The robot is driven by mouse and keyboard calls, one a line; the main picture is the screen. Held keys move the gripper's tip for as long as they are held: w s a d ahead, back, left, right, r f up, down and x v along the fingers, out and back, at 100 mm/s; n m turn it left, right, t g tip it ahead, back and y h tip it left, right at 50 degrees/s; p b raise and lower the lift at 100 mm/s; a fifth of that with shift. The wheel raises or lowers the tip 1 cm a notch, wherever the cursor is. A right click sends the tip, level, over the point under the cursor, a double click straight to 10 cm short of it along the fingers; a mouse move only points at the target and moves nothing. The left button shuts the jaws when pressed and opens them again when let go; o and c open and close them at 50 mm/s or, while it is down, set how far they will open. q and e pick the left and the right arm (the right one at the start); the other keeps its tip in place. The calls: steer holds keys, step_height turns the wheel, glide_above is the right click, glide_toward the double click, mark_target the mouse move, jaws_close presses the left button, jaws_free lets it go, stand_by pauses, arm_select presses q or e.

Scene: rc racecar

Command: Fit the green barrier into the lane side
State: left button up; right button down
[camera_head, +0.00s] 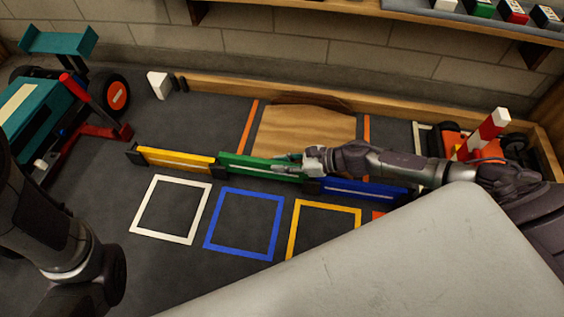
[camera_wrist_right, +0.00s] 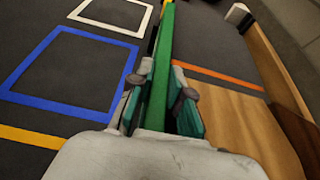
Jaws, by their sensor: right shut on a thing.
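The green barrier (camera_head: 238,164) stands on edge in the row of the lane side, between the yellow barrier (camera_head: 178,159) on its left and the blue barrier (camera_head: 365,191) on its right. My right gripper (camera_head: 290,164) is shut on the green barrier near its right end. In the right wrist view the green barrier (camera_wrist_right: 161,75) runs away between the two fingers (camera_wrist_right: 160,102). The gripper hides part of the joint toward the blue barrier, so I cannot tell whether the green one is fully seated. My left gripper is out of view.
White (camera_head: 171,209), blue (camera_head: 243,222) and yellow (camera_head: 323,203) floor outlines lie in front of the row. A wooden ramp (camera_head: 305,130) lies behind it. A teal car (camera_head: 35,105) stands at left, an orange car (camera_head: 452,140) at right.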

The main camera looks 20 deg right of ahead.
steer(key=shift+f+b, duration=1.35)
steer(key=shift+f, duration=0.2)
steer(key=shift+r, duration=0.1)
steer(key=shift+r+p, duration=3.2)
steer(key=shift+r, duration=0.3)
steer(key=shift+f+b, duration=3.35)
steer(key=shift+f, duration=0.25)
steer(key=c, duration=1)
jaws_free()
